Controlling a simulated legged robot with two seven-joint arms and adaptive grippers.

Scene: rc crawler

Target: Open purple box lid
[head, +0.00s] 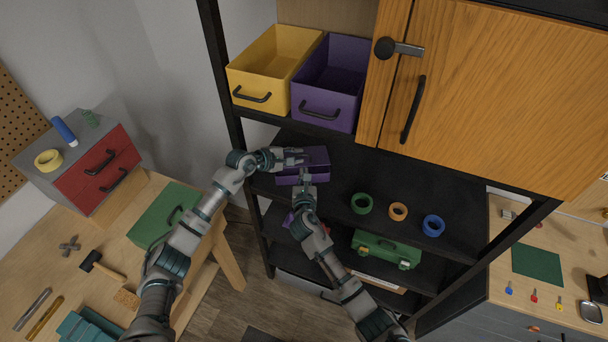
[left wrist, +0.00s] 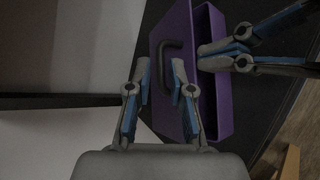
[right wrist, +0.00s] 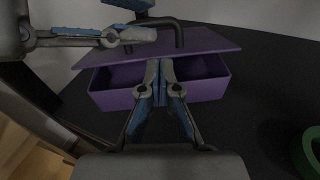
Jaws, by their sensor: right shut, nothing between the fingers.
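The purple box (right wrist: 207,88) stands on the dark shelf, and its front shows in the head view (head: 288,181). Its flat purple lid (right wrist: 200,45) does not sit flush: in the right wrist view part of the box's inside shows below the lid's near edge. The lid has a black handle (left wrist: 172,43). My left gripper (head: 302,156) is at the handle over the lid; its fingers (left wrist: 160,65) are apart, with the handle near their tips. My right gripper (head: 307,176) is at the box's near side, its fingertips (right wrist: 160,65) together and empty, just by the lid's edge.
Green (head: 362,203), orange (head: 398,211) and blue (head: 433,226) rings lie on the same shelf to the right. Yellow (head: 247,82) and purple (head: 326,99) bins stand on the shelf above. A green toolbox (head: 386,250) is on the shelf below. Black posts frame the shelves.

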